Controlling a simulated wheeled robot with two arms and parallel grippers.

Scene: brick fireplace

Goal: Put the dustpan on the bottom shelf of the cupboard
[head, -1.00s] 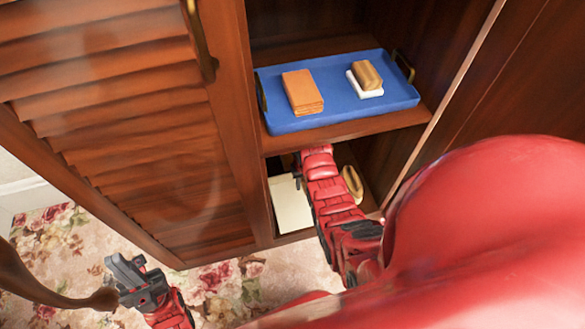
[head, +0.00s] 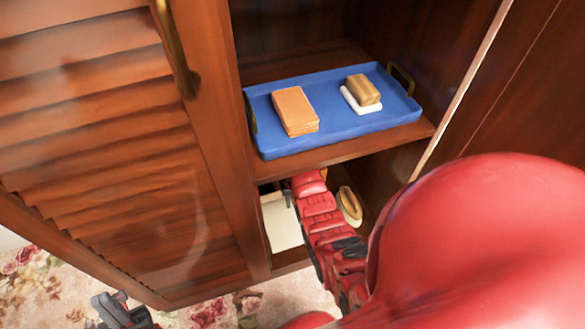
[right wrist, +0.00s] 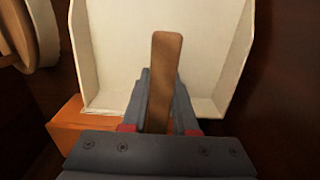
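The cream dustpan (head: 284,222) is in the bottom compartment of the cupboard (head: 257,225), at its left side. In the right wrist view its pan (right wrist: 115,50) fills the upper middle, with its brown wooden handle (right wrist: 164,65) towards me. My right gripper (right wrist: 161,80) has its fingers close on both sides of this handle, with no clear gap. In the head view my right arm reaches under the upper shelf, and its gripper (head: 290,195) is mostly hidden. My left gripper (head: 112,298) is low at the left, empty, its fingertips apart, partly cut off by the frame.
A blue tray (head: 345,127) with an orange stack (head: 295,110) and a soap-like block (head: 363,90) on a white piece stands on the shelf above. A round wooden item (head: 349,205) is right of my arm. An orange block (right wrist: 75,130) is beside the pan. The louvred door (head: 90,150) is at left.

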